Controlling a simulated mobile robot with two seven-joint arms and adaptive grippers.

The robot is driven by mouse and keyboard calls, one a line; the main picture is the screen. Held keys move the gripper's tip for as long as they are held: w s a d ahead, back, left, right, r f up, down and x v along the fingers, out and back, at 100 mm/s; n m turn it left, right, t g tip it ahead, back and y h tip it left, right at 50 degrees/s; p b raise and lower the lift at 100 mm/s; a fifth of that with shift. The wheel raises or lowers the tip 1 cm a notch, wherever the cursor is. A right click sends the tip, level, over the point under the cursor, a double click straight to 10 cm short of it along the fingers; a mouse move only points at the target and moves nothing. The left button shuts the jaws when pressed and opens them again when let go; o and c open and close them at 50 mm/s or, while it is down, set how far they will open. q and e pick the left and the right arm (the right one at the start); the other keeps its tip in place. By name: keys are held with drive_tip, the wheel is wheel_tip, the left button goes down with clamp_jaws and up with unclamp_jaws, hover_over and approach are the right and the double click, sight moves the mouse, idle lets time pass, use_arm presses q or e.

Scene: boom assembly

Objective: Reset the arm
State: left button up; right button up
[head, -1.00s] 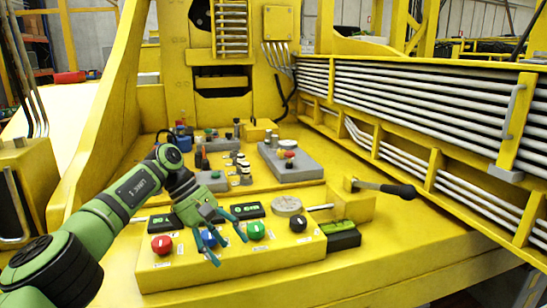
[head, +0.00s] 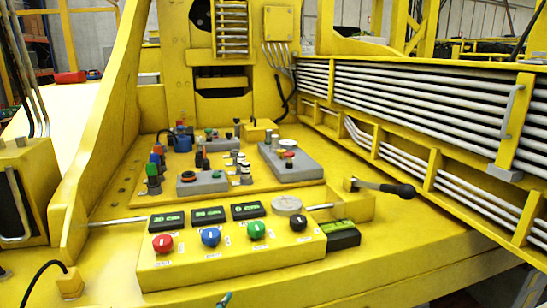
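My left arm is almost wholly out of the head view. Only a small teal tip of my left gripper (head: 225,299) shows at the bottom edge, in front of the yellow control box (head: 230,266) and apart from its knobs. The rest of that gripper is hidden below the frame. My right gripper is not in view. On the box sit a red knob (head: 162,243), a blue knob (head: 210,237), a green knob (head: 256,230) and a black knob (head: 298,224). Three small black displays with green digits (head: 208,215) stand behind them.
A lever with a black handle (head: 397,189) juts out at the right of the box, near a green-and-black block (head: 340,235). Grey button panels (head: 293,165) lie farther back. A wall of grey pipes (head: 430,100) bounds the right. A black cable (head: 42,270) rises at front left.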

use_arm(q)
drive_tip(key=s+a+f+n+g+y, duration=0.1)
drive_tip(key=s+a+f+n+g, duration=0.3)
drive_tip(key=s, duration=0.6)
drive_tip(key=s+a+f+n+g+y, duration=0.1)
drive_tip(key=s+a+f+n+g, duration=0.25)
drive_tip(key=s, duration=0.65)
drive_tip(key=s+a+f+n+g+y, duration=0.1)
drive_tip(key=s+a+f+n+g, duration=0.35)
drive_tip(key=s, duration=0.55)
wheel_tip(320, 180, down, 23)
drive_tip(key=s+g, duration=0.1)
drive_tip(key=s+a+f+g, duration=0.1)
drive_tip(key=s+a+f, duration=0.1)
drive_tip(key=s+f, duration=1.2)
drive_tip(key=shift+s+f, duration=0.3)
drive_tip(key=shift+s, duration=0.85)
